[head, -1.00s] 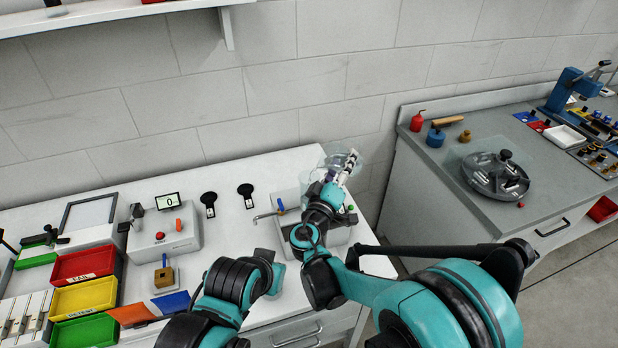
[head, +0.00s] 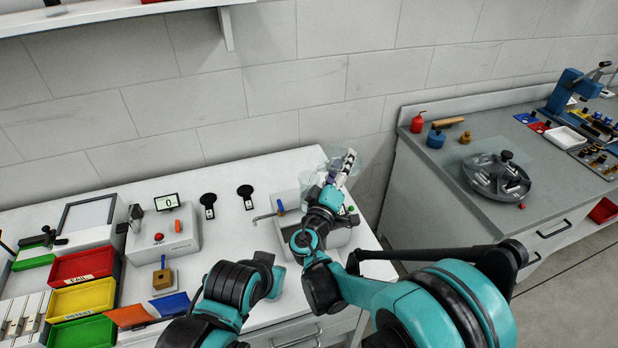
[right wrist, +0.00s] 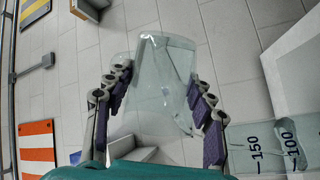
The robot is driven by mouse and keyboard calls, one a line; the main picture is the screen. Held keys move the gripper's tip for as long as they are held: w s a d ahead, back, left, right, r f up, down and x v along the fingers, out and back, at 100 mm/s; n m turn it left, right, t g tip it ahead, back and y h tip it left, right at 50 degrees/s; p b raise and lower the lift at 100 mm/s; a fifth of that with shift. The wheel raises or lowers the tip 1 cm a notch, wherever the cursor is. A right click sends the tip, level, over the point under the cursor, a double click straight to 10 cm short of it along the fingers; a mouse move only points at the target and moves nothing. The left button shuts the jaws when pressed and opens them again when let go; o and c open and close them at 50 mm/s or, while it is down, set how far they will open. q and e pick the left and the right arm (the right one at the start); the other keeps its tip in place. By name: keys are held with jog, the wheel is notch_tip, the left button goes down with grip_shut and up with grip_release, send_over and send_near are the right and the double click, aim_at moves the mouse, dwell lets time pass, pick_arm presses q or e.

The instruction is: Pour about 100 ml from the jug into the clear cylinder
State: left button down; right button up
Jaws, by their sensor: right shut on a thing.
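My right gripper (head: 342,172) is shut on the clear jug (right wrist: 160,85), whose see-through body sits between the two dark-jointed fingers in the right wrist view. The clear cylinder (right wrist: 262,161) shows at the lower right of the right wrist view, with black 150 and 100 marks, close beside the gripper. I cannot tell the liquid level in either vessel.
A small sink with a tap (head: 266,216) is by the right gripper. A grey box with a display (head: 166,202), red (head: 84,266), yellow and green bins stand to the left. A grey bench (head: 440,170) stands right, across a gap.

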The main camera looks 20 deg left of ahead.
jog(key=r+m+g+p, duration=0.1)
jog(key=p, duration=0.1)
jog(key=r+m+p, duration=0.1)
jog(key=m, duration=0.1)
jog(key=shift+w+d+g+p, duration=0.1)
jog(key=shift+w+g+p, duration=0.05)
jog(key=shift+g+p, duration=0.25)
jog(key=shift+d+f+m+g, duration=0.2)
jog(key=shift+f+m+g, duration=0.1)
jog(key=shift+f+m, duration=0.3)
jog(key=shift+f+b, duration=0.15)
jog(key=shift+b, duration=0.15)
jog(key=shift+d+f+m, duration=0.1)
jog(key=shift+f+m, duration=0.1)
jog(key=shift+m, duration=0.1)
jog(key=shift+m+g, duration=0.6)
jog(key=shift+m, duration=0.1)
jog(key=shift+w+d+f+b, duration=0.1)
jog(key=shift+d+f+b, duration=0.2)
jog(key=shift+f, duration=0.4)
jog(key=shift+w+d+f+b, duration=0.1)
jog(key=shift+f+b, duration=0.25)
jog(key=shift+f, duration=0.4)
jog(key=shift+w+d+f+b, duration=0.15)
jog(key=shift+f+b, duration=0.2)
jog(key=shift+f, duration=0.35)
